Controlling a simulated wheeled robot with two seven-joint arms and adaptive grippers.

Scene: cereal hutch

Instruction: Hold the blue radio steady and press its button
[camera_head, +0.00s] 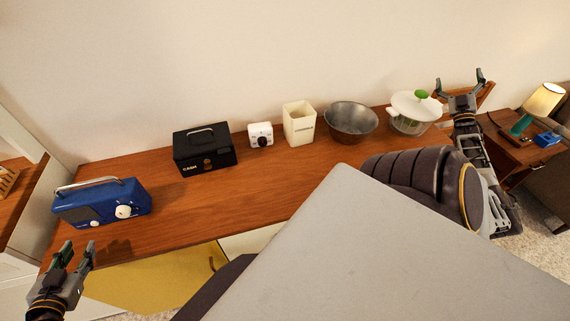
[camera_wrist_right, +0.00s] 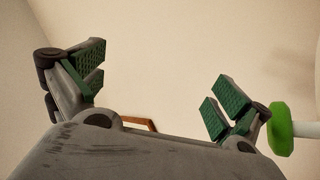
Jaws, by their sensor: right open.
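The blue radio (camera_head: 88,204) stands upright at the left end of the wooden hutch top in the head view. It has a silver carry handle on top and a round white dial on its front right. Which part is its button cannot be told. My left gripper (camera_head: 77,251) is in front of and below the radio, apart from it, with its two fingers spread and empty. My right gripper (camera_head: 460,80) is far to the right, raised near the lidded pot. Its fingers are wide apart and empty, also in the right wrist view (camera_wrist_right: 160,90).
Along the hutch top (camera_head: 270,190) stand a black cash box (camera_head: 205,150), a white timer (camera_head: 261,136), a cream canister (camera_head: 299,124), a metal bowl (camera_head: 351,119) and a white pot (camera_head: 412,112) with a green knob. A yellow door panel (camera_head: 160,283) shows below. Bare wood lies right of the radio.

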